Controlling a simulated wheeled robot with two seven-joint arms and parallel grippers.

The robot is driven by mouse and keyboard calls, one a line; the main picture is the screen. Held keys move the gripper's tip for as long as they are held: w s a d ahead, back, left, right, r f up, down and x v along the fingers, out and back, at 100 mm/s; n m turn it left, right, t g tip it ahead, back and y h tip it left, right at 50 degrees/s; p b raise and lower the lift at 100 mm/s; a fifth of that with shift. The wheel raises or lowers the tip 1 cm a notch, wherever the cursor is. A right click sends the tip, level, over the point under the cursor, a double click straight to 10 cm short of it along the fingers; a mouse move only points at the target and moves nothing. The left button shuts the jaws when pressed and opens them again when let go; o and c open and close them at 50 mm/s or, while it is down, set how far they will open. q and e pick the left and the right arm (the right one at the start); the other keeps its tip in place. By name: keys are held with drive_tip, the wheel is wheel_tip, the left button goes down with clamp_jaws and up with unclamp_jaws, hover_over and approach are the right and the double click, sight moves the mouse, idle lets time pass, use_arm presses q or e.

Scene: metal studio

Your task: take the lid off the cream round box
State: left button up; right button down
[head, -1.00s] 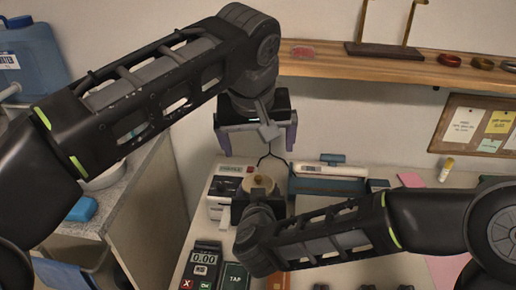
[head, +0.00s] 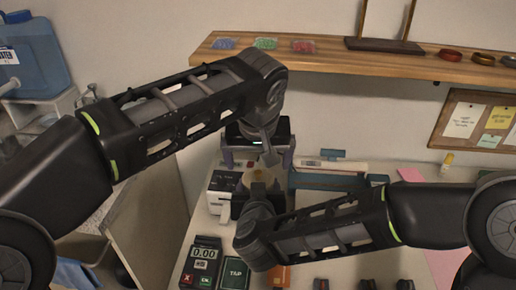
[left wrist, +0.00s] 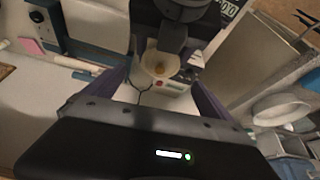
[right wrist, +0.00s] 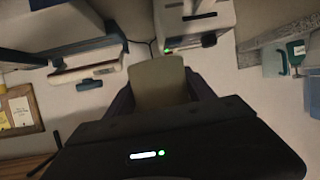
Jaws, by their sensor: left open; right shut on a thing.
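The cream round box (head: 256,179) is partly hidden by my arms at the back of the counter. In the left wrist view its round top with a small tan knob (left wrist: 159,69) lies beyond my open fingers. My left gripper (head: 258,163) is open above the box, its fingers apart and pointing down. My right gripper (head: 254,196) is shut on the box's near side. In the right wrist view the cream wall of the box (right wrist: 160,82) fills the space between my fingers. I cannot tell the seam between lid and box.
A white printer-like device (head: 221,186) stands left of the box. A blue-grey device (head: 325,178) stands to its right. A card reader (head: 201,262) and a dark TAP sign (head: 236,273) are in front. A wooden shelf (head: 360,66) runs along the wall above.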

sight(258, 173)
use_arm(q)
drive_tip(key=x, duration=0.5)
drive_tip(key=shift+w+f, duration=0.15)
drive_tip(key=shift+f, duration=0.2)
drive_tip(key=shift+c, duration=0.3)
drive_tip(key=c, duration=1.6)
drive_tip(key=shift+r, duration=0.25)
drive_tip(key=shift+r, duration=0.9)
drive_tip(key=shift+r, duration=2)
